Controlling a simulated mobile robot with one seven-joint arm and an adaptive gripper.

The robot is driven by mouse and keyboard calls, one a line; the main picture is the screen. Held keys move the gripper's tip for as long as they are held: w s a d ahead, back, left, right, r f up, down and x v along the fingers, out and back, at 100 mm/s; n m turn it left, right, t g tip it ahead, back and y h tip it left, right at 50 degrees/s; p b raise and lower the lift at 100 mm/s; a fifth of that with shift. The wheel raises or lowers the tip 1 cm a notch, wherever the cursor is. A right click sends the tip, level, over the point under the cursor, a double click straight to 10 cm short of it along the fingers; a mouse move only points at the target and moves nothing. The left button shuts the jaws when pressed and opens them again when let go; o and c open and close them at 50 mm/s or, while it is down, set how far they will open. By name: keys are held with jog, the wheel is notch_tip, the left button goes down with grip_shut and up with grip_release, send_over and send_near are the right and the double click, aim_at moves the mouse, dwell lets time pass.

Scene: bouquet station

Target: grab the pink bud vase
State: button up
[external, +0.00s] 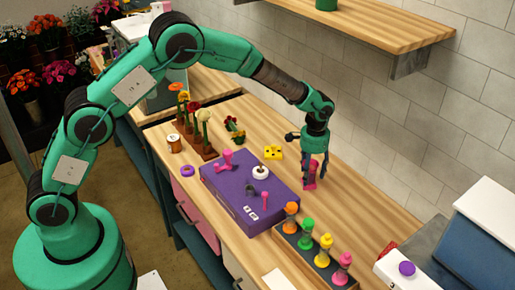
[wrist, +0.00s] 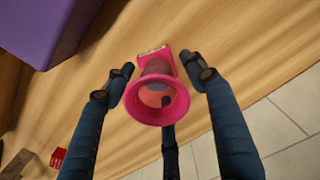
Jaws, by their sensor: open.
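A pink vase with a flared round mouth and a squarish foot stands on the wooden counter. In the wrist view the pink vase (wrist: 160,100) is at the centre, seen from above into its mouth. My gripper (wrist: 165,85) is open, with dark fingers on its left and right sides and a third finger below it. No clear contact shows. In the external view my gripper (external: 310,165) points down right at the pink vase (external: 311,182), which is partly hidden by the fingers.
A purple box (external: 235,205) carrying pink items and a white ring lies left of the vase. A rack (external: 300,247) of colourful bottles stands in front. The tiled wall is close on the right.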

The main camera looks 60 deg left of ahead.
grip_shut()
jog(key=shift+r, duration=0.15)
notch_tip(320, 180, up, 10)
jog(key=p, duration=0.1)
dwell(0.6)
dwell(0.5)
